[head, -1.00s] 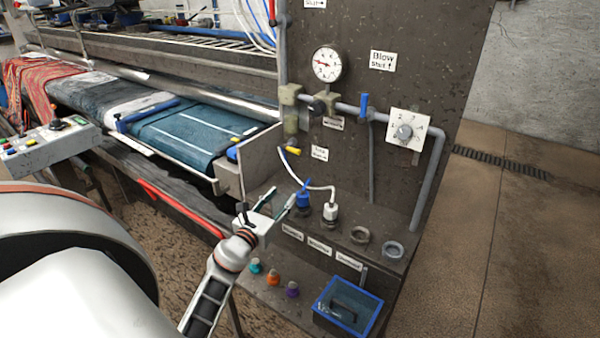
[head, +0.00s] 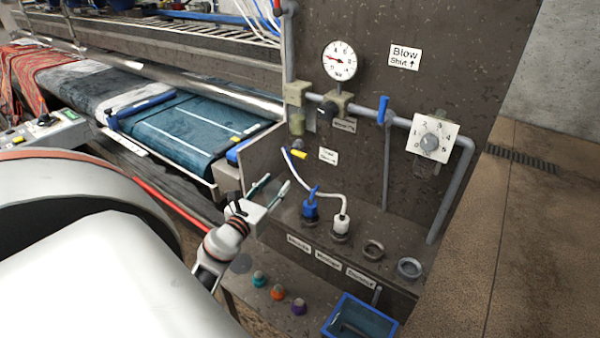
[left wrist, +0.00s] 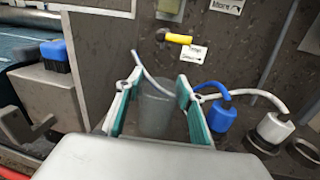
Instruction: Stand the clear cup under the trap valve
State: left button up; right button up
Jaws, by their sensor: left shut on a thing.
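The clear cup (left wrist: 157,108) stands between the pads of my left gripper (left wrist: 155,92) in the left wrist view, which is shut on it; the cup looks roughly upright. In the head view the left gripper (head: 276,188) is in front of the panel, below and left of the trap valve; the cup cannot be made out there. The trap valve has a yellow handle (head: 300,154) beside a small label; the handle also shows in the left wrist view (left wrist: 178,38), above and beyond the cup. My right gripper is out of view.
A blue plug (head: 311,208) and a white plug (head: 341,226) with a white hose stand right of the gripper. Two empty ring sockets (head: 374,249) follow. Colored knobs (head: 278,292) and a blue tray (head: 360,318) are lower. The blue conveyor belt (head: 190,125) lies left.

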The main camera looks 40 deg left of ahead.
pick_arm(q)
jog(key=b+x, duration=0.1)
jog(key=x, duration=1.4)
jog(key=shift+w+a, duration=0.25)
jog(key=shift+w, duration=0.35)
notch_tip(320, 180, down, 4)
jog(key=b, duration=0.3)
jog(key=shift+r, duration=0.2)
jog(key=shift+f, duration=0.1)
jog(key=shift+r, duration=0.2)
jog(key=shift+f, duration=0.2)
jog(key=o, duration=1.1)
jog(key=shift+r, duration=0.1)
